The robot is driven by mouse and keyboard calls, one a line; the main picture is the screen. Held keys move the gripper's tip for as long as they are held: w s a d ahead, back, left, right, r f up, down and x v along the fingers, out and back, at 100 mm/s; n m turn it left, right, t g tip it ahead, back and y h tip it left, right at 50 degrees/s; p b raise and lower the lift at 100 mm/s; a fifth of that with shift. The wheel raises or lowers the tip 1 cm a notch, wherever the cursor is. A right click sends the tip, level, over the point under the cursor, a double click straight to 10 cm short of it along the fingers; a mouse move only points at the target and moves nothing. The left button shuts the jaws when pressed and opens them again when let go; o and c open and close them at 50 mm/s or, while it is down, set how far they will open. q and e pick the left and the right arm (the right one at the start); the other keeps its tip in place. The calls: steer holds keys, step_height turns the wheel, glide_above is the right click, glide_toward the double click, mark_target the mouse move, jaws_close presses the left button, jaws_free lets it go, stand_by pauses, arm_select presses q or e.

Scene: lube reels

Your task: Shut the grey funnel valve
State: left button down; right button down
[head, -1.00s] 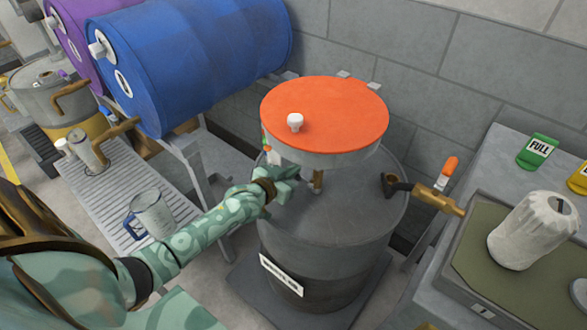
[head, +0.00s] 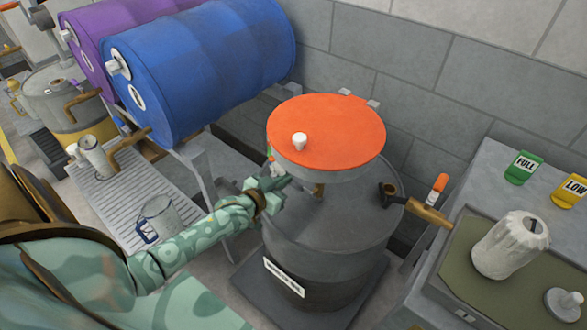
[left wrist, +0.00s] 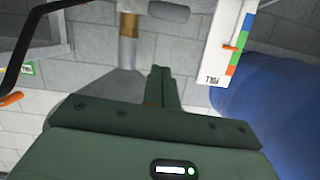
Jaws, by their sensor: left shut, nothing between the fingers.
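The funnel (head: 325,170) has a grey side and an orange lid with a white knob, above a dark drum (head: 325,235). Its brass stem (head: 319,190) shows below it; the stem also shows in the left wrist view (left wrist: 128,42). A dark rounded piece (left wrist: 168,11) beside the stem there may be the valve's handle, but I cannot tell its setting. My left gripper (head: 284,183) is shut and empty, just left of the stem under the funnel's edge. Its closed fingers (left wrist: 158,85) point toward the stem and look apart from it. My right gripper is out of view.
A blue barrel (head: 205,60) and a purple one lie at the back left. A brass tap with an orange handle (head: 438,186) is right of the funnel. A bench (head: 500,165) with a covered can (head: 508,248) stands at the right. A coloured gauge (left wrist: 235,45) hangs close by.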

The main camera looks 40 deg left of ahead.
arm_select(q)
steer(key=shift+v, duration=1.3)
steer(key=s+d+m+g, duration=0.5)
steer(key=s+d, duration=0.4)
steer(key=s+a+r+m+g+y, duration=0.1)
steer(key=s+a+r+g+y, duration=0.1)
steer(key=s+r+y, duration=0.3)
steer(key=s+a+r+g, duration=0.1)
steer(key=s+r+g, duration=0.1)
steer(key=s, duration=0.5)
steer(key=s+d+f+g+h, duration=0.1)
steer(key=s+d+f, duration=0.1)
steer(key=f, duration=0.7)
steer(key=s+d+f+g+h, duration=0.1)
steer(key=s+f, duration=0.2)
steer(key=f, duration=0.7)
steer(key=s+d+f+g+h, duration=0.1)
steer(key=s+d+f, duration=0.1)
steer(key=f, duration=0.7)
steer(key=s+f+n+g, duration=0.1)
steer(key=s+f, duration=0.5)
steer(key=s, duration=0.3)
steer(key=s+f+n+g+h, duration=0.1)
steer(key=s+f+n, duration=0.1)
steer(key=s+f, duration=0.4)
steer(key=s, duration=0.3)
steer(key=shift+s+a+f+n+g, duration=0.3)
steer(key=shift+s+a+f+g, duration=0.05)
steer(key=shift+a+g, duration=0.05)
